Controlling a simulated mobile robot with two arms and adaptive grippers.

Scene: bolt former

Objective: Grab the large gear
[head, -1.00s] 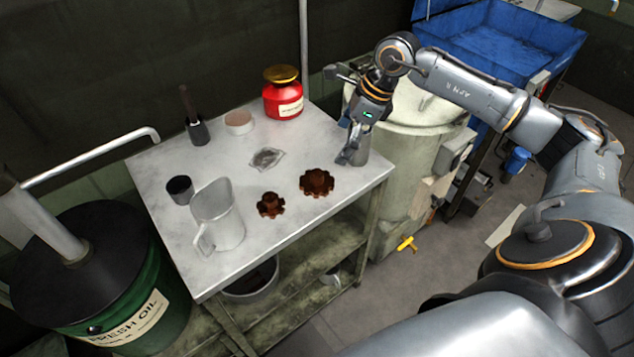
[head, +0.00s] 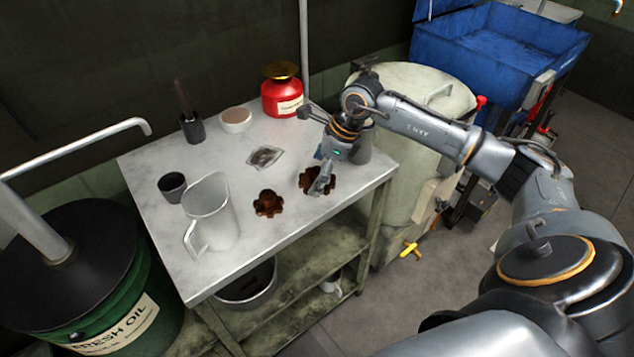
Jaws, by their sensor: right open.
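The large gear (head: 308,182), rusty brown and toothed, lies flat near the right side of the metal table (head: 262,227). My right gripper (head: 322,187) is over it, with open fingers pointing down. The fingers hide part of the gear, and I cannot tell whether they touch it. A smaller brown gear (head: 268,204) lies to the left of the large one. My left gripper is not in view.
A clear jug (head: 210,212) and a dark cup (head: 172,186) stand on the left of the table. A red pot (head: 283,97), a round tin (head: 236,121) and a brush in a holder (head: 193,128) stand at the back. A grey cylinder (head: 362,146) stands behind the gripper.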

